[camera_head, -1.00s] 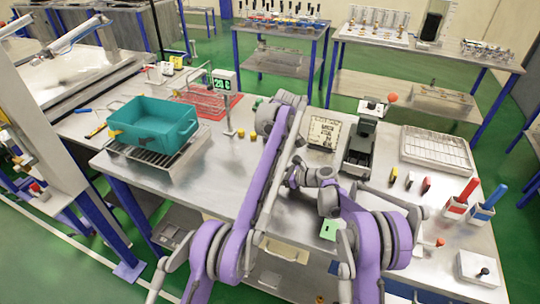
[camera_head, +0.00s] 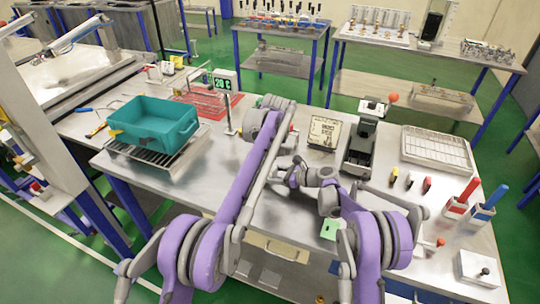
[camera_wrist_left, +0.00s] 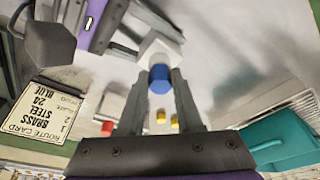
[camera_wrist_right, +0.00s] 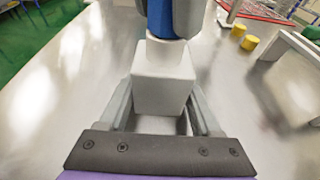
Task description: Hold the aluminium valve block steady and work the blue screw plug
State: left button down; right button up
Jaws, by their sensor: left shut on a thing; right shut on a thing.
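The aluminium valve block (camera_wrist_right: 162,82) is a pale cube between the fingers of my right gripper (camera_wrist_right: 162,104), which is shut on it. The blue screw plug (camera_wrist_left: 160,80) sits at one face of the block. My left gripper (camera_wrist_left: 161,90) is shut on the plug, its two fingers on either side. The block also shows beyond the plug in the left wrist view (camera_wrist_left: 160,44). In the right wrist view, the plug (camera_wrist_right: 160,18) stands on the block's top, with a left finger beside it. In the head view my arms hide both parts.
A teal bin (camera_head: 155,124) stands on a rack at the left. A route card (camera_head: 324,132) reads BRASS, STEEL, 24, BLUE. A dark press-like device (camera_head: 361,145) and a wire tray (camera_head: 437,150) are at the right. Yellow pieces (camera_wrist_right: 249,42) lie beyond the block.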

pick_arm(q)
jog(key=shift+m, duration=0.3)
jog(key=shift+a+m+h, duration=0.2)
jog(key=shift+m+h, duration=0.1)
jog(key=shift+m, duration=0.8)
jog(key=c, duration=1)
grip_release()
jog(key=shift+m, duration=0.4)
jog(key=o, duration=0.5)
jog(key=v, duration=0.7)
jog(key=shift+s, duration=0.1)
